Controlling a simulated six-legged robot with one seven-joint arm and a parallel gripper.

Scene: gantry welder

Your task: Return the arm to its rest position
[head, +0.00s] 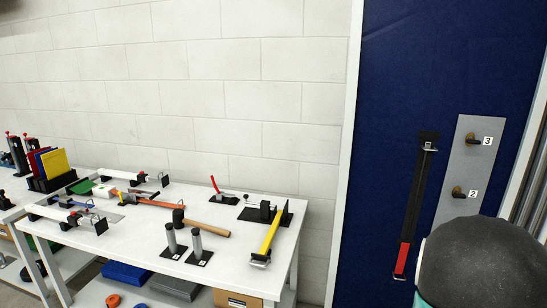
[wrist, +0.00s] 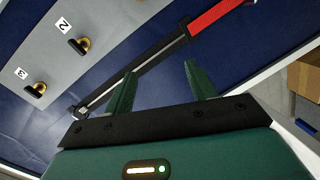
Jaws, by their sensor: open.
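My gripper (wrist: 158,92) shows in the wrist view with its two green fingers apart and nothing between them. It faces the blue panel (wrist: 150,40), with a black-and-red tool beyond the fingers. In the head view a dark rounded part of my arm (head: 482,262) fills the lower right corner, in front of the panel. The fingers do not show in the head view. Whether the fingers touch the panel or the tool cannot be told, but they look apart from both.
The black-and-red tool (head: 416,205) hangs on the blue panel beside a grey plate (head: 465,150) with numbered hooks. A white workbench (head: 140,245) with hammers and other tools stands left. A cardboard box (head: 237,298) sits below it. A white frame post (head: 346,150) edges the panel.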

